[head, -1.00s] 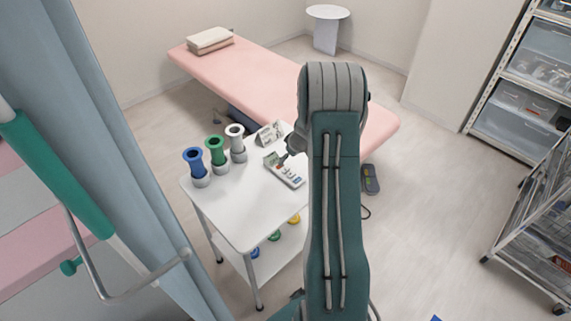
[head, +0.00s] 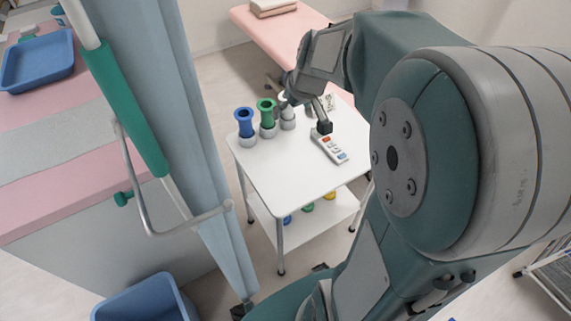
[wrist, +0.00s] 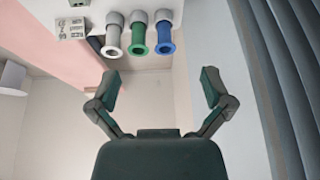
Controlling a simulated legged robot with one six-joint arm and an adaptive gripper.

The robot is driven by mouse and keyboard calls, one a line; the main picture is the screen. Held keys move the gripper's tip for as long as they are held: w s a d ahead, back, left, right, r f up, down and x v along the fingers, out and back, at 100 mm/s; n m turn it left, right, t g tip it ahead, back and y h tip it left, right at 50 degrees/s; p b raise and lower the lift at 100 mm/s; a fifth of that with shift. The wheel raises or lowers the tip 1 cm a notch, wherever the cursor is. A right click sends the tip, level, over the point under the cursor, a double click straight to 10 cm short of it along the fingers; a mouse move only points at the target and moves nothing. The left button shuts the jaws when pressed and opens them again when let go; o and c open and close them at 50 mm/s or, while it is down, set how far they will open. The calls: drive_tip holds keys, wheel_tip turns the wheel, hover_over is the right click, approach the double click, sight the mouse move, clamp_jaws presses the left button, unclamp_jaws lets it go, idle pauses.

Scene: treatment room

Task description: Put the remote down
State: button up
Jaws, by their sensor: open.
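The remote (head: 331,149), pale with orange, red and blue buttons, lies on the white top of a small trolley (head: 280,175) in the head view. My gripper (head: 305,115) is at the far side of the trolley, and one dark fingertip overlaps the remote's far end in the picture. I cannot tell whether they touch. In the wrist view my gripper (wrist: 160,82) has its fingers spread wide with nothing between them. The remote is not visible in the wrist view.
Blue (head: 246,122), green (head: 267,112) and white (head: 287,110) cylinders in grey holders stand along the trolley's left and far side. A printed card (wrist: 72,28) is beside them. A curtain (head: 190,130) and a bed with a blue tray (head: 38,60) are at left.

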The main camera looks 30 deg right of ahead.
drive_tip(key=s+a+r, duration=0.2)
drive_tip(key=s+a, duration=0.3)
drive_tip(key=s, duration=0.4)
drive_tip(key=s+a+r+m, duration=0.1)
drive_tip(key=s+a+r, duration=0.2)
drive_tip(key=s, duration=0.6)
drive_tip(key=shift+a+r+t+h, duration=0.25)
drive_tip(key=shift+a+t+h, duration=0.15)
drive_tip(key=shift+a, duration=0.8)
drive_tip(key=shift+d, duration=0.1)
